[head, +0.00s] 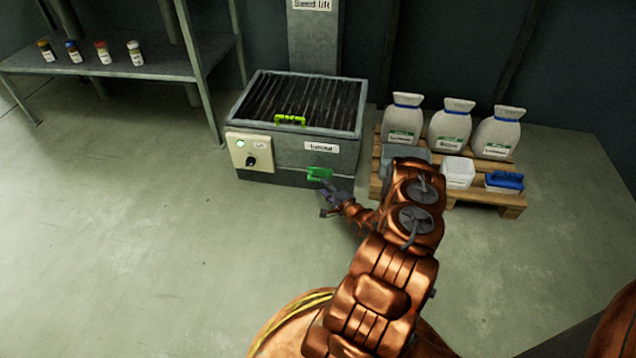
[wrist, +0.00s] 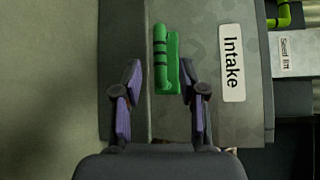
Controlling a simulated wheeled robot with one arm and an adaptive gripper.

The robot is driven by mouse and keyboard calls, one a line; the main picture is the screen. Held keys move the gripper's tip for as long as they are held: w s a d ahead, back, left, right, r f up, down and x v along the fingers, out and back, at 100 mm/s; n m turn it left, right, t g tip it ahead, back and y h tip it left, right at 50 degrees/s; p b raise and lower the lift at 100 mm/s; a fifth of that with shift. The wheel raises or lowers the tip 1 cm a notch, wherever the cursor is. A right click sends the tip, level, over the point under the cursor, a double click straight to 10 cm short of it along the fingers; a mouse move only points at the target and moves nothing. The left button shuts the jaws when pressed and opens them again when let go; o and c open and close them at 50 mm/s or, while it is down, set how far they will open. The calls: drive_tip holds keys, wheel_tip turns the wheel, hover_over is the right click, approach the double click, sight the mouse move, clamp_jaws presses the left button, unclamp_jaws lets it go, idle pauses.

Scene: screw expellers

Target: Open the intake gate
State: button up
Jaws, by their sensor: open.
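The intake is a grey box (head: 290,149) with a barred top. A white label reading "Intake" (wrist: 231,62) is on its front face. A green handle (head: 319,173) sits low on that face, below the label; it also shows in the wrist view (wrist: 161,58). A yellow-green handle (head: 290,120) lies at the front edge of the barred top (head: 300,97). My gripper (head: 326,199) is open and empty, just in front of the green handle. In the wrist view the handle appears between the two spread fingers, with no contact visible.
A control panel (head: 250,152) with a lit green light and black knob is on the box's left front. A pallet (head: 512,201) with white sacks, a white tub and a blue item stands right. A shelf (head: 120,67) with small jars is at left. The left floor is clear.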

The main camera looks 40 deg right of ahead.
sight(318, 180)
drive_tip(key=b+x, duration=0.1)
drive_tip(key=x, duration=0.4)
drive_tip(key=shift+w, duration=0.35)
drive_tip(key=shift+d, duration=0.1)
clamp_jaws()
idle(0.3)
